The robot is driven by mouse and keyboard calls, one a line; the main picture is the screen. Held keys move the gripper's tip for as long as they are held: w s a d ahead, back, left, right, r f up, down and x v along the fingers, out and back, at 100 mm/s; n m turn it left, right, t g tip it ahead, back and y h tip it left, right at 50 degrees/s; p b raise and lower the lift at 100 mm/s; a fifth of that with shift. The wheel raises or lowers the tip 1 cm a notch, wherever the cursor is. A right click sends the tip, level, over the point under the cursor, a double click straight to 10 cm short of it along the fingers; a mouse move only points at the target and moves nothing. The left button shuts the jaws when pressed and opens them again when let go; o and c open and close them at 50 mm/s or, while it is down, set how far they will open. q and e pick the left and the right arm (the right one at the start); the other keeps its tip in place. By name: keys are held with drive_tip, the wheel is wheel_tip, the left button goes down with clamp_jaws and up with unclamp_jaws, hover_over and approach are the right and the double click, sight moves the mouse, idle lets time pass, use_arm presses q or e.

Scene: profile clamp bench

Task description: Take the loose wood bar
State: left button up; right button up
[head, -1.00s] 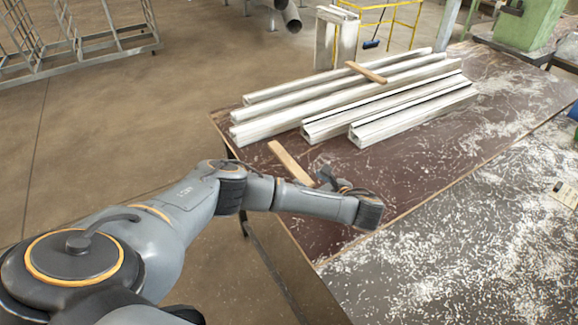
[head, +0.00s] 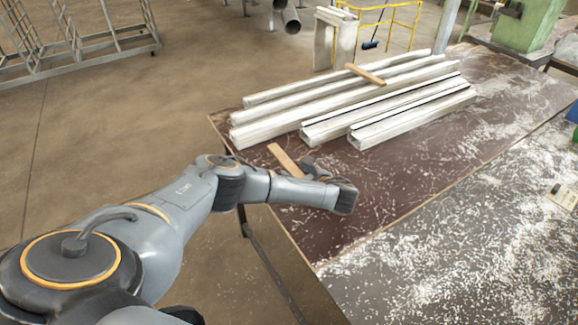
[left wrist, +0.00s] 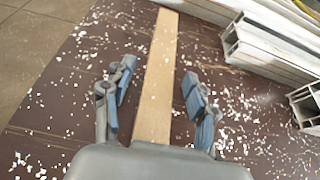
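The loose wood bar (head: 287,159) lies on the brown bench top, in front of the white profiles. My arm hides its near end in the head view. In the left wrist view the bar (left wrist: 156,85) runs lengthwise between the two fingers of my left gripper (left wrist: 155,92). The fingers are spread, with a gap on each side of the bar. In the head view my left gripper (head: 309,166) is partly hidden behind its own wrist, close to the bar. My right gripper is not in view.
Several white profiles (head: 345,97) lie side by side on the bench (head: 400,180), to the right of the bar in the wrist view. Another wood strip (head: 365,75) lies across them. White chips litter the bench. The floor to the left is open.

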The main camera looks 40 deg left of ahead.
use_arm(q)
clamp_jaws()
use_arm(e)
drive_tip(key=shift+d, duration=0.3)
use_arm(q)
drive_tip(key=shift+r, duration=0.1)
